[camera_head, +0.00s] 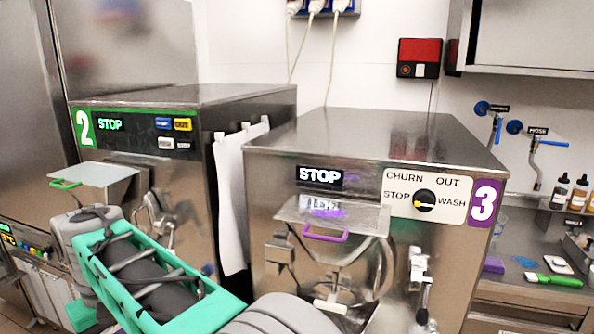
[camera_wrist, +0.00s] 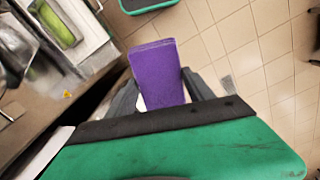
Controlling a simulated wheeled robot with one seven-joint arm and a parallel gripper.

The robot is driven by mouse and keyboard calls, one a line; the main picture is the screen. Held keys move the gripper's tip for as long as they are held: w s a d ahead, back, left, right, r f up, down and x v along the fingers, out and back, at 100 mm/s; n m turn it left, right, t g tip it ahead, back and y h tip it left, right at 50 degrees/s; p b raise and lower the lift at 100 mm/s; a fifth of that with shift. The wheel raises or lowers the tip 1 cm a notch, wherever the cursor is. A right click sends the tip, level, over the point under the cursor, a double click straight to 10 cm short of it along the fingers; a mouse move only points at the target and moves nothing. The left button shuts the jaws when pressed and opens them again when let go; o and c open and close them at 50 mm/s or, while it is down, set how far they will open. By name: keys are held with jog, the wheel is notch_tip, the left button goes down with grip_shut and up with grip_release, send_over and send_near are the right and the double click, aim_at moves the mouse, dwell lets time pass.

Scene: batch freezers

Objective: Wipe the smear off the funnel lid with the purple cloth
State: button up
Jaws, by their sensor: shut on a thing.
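My gripper (camera_wrist: 158,82) is shut on the purple cloth (camera_wrist: 154,66), a flat rectangle that stands out beyond the fingers above the tiled floor. In the head view the gripper and the held cloth are out of sight; only arm parts show at the bottom. The funnel lid (camera_head: 352,215) is a clear plate with a purple handle (camera_head: 325,234) on the front of machine 3. A purple smear (camera_head: 326,212) shows on the lid, below the STOP display. The cloth is not seen touching the lid.
Machine 3 (camera_head: 375,137) has a knob (camera_head: 425,200) right of the lid. Machine 2 (camera_head: 180,97) stands left with a green-handled lid (camera_head: 98,174). The right counter holds a purple piece (camera_head: 493,265), a blue piece (camera_head: 525,262), a green-handled tool (camera_head: 553,280) and bottles (camera_head: 578,190).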

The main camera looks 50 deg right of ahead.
notch_tip(320, 180, up, 11)
jog(key=p, duration=0.7)
jog(key=shift+f+p, duration=0.2)
jog(key=shift+p, duration=0.2)
jog(key=s+d+r+m, duration=0.5)
jog(key=s+d+m, duration=0.2)
jog(key=s+d, duration=0.4)
jog(key=s+d+r+m, duration=0.6)
jog(key=s+d, duration=0.5)
jog(key=d, duration=0.6)
jog(key=s+d+r+m, duration=0.6)
jog(key=s+d+m, duration=0.3)
jog(key=s+d, duration=0.3)
jog(key=shift+d, duration=1.05)
